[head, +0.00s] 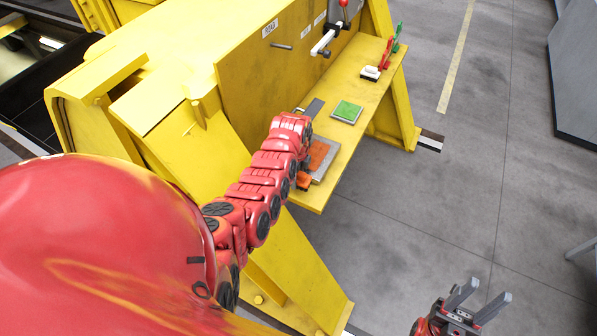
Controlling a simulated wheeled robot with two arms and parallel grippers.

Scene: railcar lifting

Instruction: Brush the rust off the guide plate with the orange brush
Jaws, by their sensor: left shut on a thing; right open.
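The guide plate (327,166) is a grey slab with a rusty orange-brown top, lying on the yellow shelf. My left arm reaches across the shelf, and its wrist covers the plate's left side. My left gripper (304,172) is mostly hidden by that wrist, at the plate's left edge. It is shut on the orange brush (303,182), of which only a small orange part shows. Whether the brush touches the plate cannot be told. My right gripper (477,300) is open and empty over the floor at the lower right.
A yellow wall (295,70) with a lever stands behind.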

